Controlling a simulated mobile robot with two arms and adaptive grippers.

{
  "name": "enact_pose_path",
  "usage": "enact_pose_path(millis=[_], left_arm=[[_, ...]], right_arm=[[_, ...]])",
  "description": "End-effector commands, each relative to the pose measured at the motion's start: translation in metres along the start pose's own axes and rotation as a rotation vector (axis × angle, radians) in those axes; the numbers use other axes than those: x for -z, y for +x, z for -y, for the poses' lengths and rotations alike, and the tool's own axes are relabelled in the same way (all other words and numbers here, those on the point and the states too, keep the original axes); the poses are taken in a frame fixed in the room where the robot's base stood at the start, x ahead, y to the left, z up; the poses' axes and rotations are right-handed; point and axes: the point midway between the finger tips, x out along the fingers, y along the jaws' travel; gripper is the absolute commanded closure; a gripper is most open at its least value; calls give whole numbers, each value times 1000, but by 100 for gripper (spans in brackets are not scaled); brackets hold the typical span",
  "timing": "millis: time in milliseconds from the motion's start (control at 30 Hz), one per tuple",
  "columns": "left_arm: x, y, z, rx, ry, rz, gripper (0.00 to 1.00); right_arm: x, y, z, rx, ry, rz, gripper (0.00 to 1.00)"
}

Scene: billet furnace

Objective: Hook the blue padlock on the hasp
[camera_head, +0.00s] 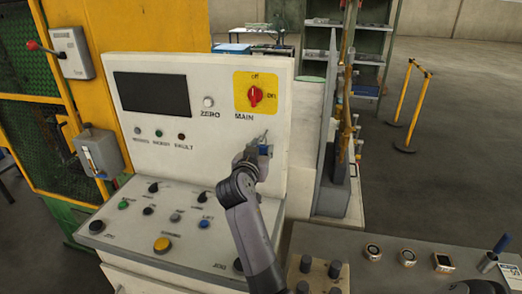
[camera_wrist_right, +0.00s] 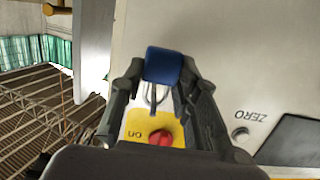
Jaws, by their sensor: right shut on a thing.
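My right gripper (camera_head: 262,147) is in front of the control panel, below the MAIN switch. It is shut on the blue padlock (camera_wrist_right: 163,64), which shows between the two fingertips in the wrist view. The padlock's thin metal shackle (camera_wrist_right: 154,95) sticks out from the body, seen against the yellow plate. In the head view the padlock (camera_head: 265,150) is small and partly covered by the gripper. The red MAIN switch (camera_head: 255,96) sits on a yellow plate and also shows in the wrist view (camera_wrist_right: 161,137). I cannot make out a hasp. My left gripper is not in view.
The white panel (camera_head: 185,75) has a dark screen (camera_head: 152,93) and a sloping desk of buttons (camera_head: 165,225) below. A grey lever box (camera_head: 98,152) is at the left. A bench (camera_head: 400,275) with small parts is at the lower right. Open floor lies beyond.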

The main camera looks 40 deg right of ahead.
Motion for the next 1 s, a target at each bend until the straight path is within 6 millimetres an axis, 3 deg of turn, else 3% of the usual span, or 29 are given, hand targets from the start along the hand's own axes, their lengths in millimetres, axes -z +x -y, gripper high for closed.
enact_pose_path(millis=[67,100,433,767,1000], left_arm=[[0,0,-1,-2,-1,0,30],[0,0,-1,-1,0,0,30],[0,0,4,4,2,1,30],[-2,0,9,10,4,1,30],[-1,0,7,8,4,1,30]], right_arm=[[0,0,0,0,0,-1,100],[0,0,0,0,1,-1,69],[0,0,0,0,0,0,47],[2,0,0,0,1,0,47],[38,-6,0,0,6,-3,47]])
